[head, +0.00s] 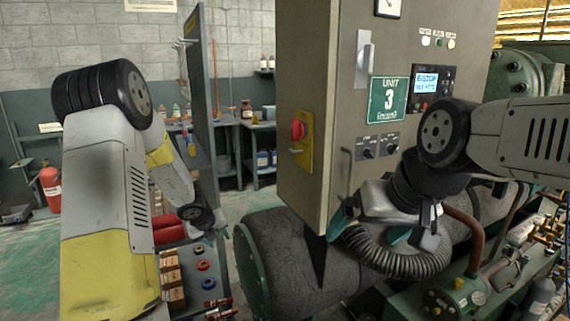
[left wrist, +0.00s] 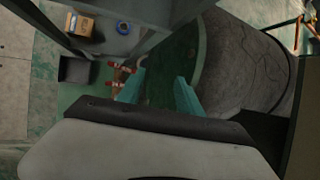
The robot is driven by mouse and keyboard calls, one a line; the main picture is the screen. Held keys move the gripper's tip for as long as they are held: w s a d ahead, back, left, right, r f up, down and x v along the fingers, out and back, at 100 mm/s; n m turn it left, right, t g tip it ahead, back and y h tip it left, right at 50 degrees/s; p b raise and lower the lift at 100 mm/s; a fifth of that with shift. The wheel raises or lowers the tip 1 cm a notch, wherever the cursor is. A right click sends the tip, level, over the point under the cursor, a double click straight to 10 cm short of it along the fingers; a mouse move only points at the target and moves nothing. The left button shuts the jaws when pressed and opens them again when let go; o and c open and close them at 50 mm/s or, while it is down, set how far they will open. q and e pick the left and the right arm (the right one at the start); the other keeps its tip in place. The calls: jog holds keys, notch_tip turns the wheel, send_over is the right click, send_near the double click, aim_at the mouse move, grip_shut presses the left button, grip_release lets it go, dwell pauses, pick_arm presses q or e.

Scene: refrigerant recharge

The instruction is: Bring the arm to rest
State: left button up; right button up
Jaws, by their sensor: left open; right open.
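My left arm comes in from the left in the head view, its forearm bent down toward a shelf cart; its gripper is mostly hidden there behind the wrist. In the left wrist view the two teal fingers of my left gripper (left wrist: 160,93) stand apart with nothing between them. They point down past the cart's edge, beside a large dark cylinder. My right gripper (head: 371,232) is open in front of the control cabinet's lower right, its teal fingers spread. A black ribbed hose (head: 405,264) curves just below it; I cannot tell whether they touch.
The grey control cabinet (head: 317,90) with a red switch (head: 298,130) stands in the middle. A large dark tank (head: 290,250) lies below it. The cart at lower left carries boxes (head: 171,276) and small rings (head: 203,265). Pipes and valves crowd the lower right.

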pick_arm(q)
jog(key=s+d+r+m+t+h, duration=0.1)
jog(key=s+d+r+m, duration=0.3)
jog(key=r+m, duration=0.35)
jog(key=s+d+r+m+h, duration=0.2)
jog(key=s+d+r+m, duration=0.15)
jog(key=r+m, duration=0.4)
jog(key=s+d+r+m+t+h, duration=0.1)
jog(key=s+d+r+m, duration=0.3)
jog(key=r+m, duration=0.35)
jog(key=s+a+r+m+g+y, duration=0.1)
jog(key=s+a+m, duration=0.1)
jog(key=s+m, duration=0.7)
jog(key=s+a+r+m+g+y, duration=0.1)
jog(key=s+r+m, duration=0.1)
jog(key=s+m, duration=0.8)
jog(key=shift+s+a+y, duration=0.35)
jog(key=shift+s+y, duration=0.05)
jog(key=shift+s, duration=0.65)
